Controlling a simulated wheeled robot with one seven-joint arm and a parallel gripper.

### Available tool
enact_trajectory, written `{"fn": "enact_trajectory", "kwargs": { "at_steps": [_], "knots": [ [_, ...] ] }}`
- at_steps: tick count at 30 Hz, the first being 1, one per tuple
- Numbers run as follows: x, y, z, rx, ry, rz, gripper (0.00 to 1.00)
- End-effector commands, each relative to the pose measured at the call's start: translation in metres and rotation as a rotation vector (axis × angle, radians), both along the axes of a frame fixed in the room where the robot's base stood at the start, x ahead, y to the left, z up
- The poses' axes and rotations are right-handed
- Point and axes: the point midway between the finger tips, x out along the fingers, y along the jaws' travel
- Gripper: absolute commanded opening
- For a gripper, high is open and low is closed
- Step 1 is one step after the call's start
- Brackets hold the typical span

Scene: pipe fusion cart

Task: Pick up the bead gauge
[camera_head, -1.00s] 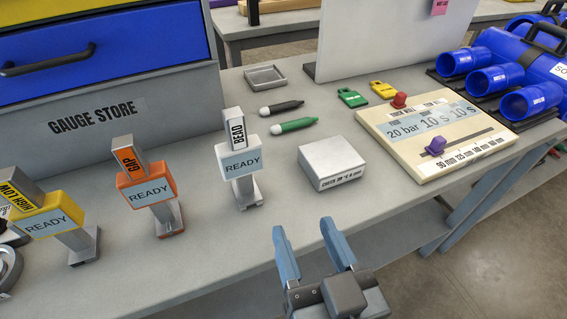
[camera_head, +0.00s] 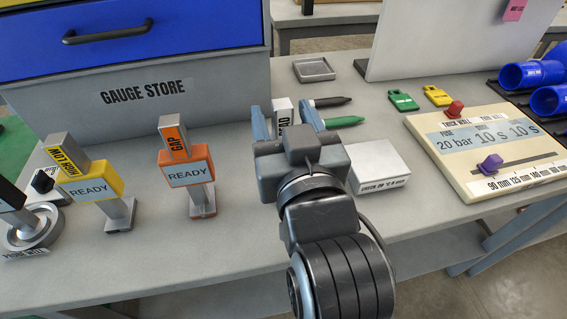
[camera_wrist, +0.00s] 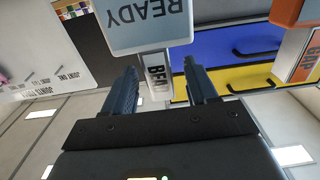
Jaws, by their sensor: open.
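The bead gauge (camera_head: 282,110) is white with a label ending in "AD". In the head view my gripper hides most of it. In the wrist view its pale blue READY face (camera_wrist: 150,24) is at the top, with the white BEAD block (camera_wrist: 157,74) between my finger lines. My gripper (camera_head: 284,122) is open, its blue fingers pointing away on either side of the white top block. In the wrist view the gripper (camera_wrist: 160,88) also shows open, with the block between the fingers. I cannot tell whether either finger touches it.
The orange GAP gauge (camera_head: 188,170) stands left of my gripper, with the yellow HIGH LOW gauge (camera_head: 92,187) farther left. A white box (camera_head: 378,166) sits close on the right. Black (camera_head: 330,101) and green (camera_head: 345,121) markers lie behind. The gauge store (camera_head: 150,95) stands at the back left.

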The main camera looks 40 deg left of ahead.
Motion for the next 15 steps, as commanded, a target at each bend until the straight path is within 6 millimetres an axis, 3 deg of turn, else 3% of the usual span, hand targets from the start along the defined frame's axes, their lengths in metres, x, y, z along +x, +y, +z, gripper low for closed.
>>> {"fn": "enact_trajectory", "kwargs": {
  "at_steps": [6, 15],
  "knots": [
    [0.016, 0.019, 0.0, -0.001, -0.002, 0.001, 0.57],
    [0.018, 0.021, -0.001, -0.001, 0.001, 0.0, 0.55]
  ]
}}
